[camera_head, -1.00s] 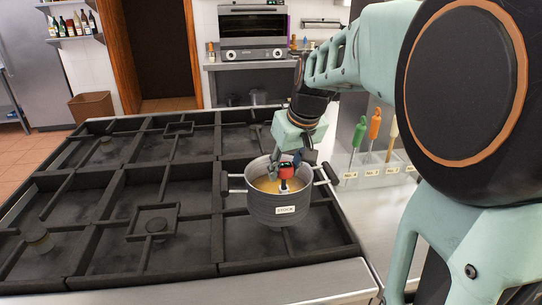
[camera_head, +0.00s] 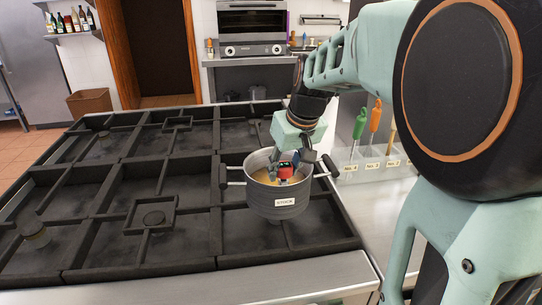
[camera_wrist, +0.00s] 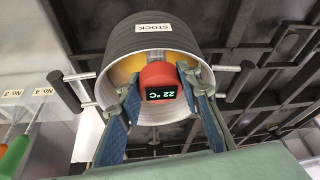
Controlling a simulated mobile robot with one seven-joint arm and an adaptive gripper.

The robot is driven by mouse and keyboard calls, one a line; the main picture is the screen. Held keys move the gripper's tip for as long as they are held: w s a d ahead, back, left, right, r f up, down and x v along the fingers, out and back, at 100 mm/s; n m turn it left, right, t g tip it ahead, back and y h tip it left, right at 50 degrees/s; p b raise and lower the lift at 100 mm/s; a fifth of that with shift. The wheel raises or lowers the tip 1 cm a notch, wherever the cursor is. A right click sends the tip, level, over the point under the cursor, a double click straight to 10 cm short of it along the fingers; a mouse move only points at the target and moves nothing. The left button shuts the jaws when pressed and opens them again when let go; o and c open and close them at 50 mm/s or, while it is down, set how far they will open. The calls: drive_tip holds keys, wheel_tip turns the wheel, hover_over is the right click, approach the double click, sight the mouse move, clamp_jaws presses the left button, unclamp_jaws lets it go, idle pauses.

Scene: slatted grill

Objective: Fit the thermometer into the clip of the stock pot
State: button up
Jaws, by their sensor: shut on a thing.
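The stock pot (camera_head: 277,205), grey with a STOCK label, stands on the grill's front right part with yellowish liquid inside. In the wrist view the pot (camera_wrist: 140,40) shows from above with its two side handles. The thermometer has a red head (camera_head: 286,172) at the pot's near rim; in the wrist view its head (camera_wrist: 158,75) has a dark display reading 22 °C. My gripper (camera_wrist: 160,92) is shut on the thermometer head, one finger on each side, at the pot's mouth. The clip is hidden or too small to make out, so I cannot tell whether the thermometer sits in it.
The black slatted grill (camera_head: 110,190) spreads left of the pot, with open gaps. A rack of utensils with green (camera_head: 360,123) and orange (camera_head: 375,115) handles stands on the counter to the right. An oven (camera_head: 252,28) is at the back.

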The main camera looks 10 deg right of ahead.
drive_tip(key=shift+f, duration=0.4)
drive_tip(key=shift+r, duration=0.2)
drive_tip(key=shift+r+p, duration=2.6)
drive_tip(key=shift+r, duration=1)
drive_tip(key=shift+f, duration=0.1)
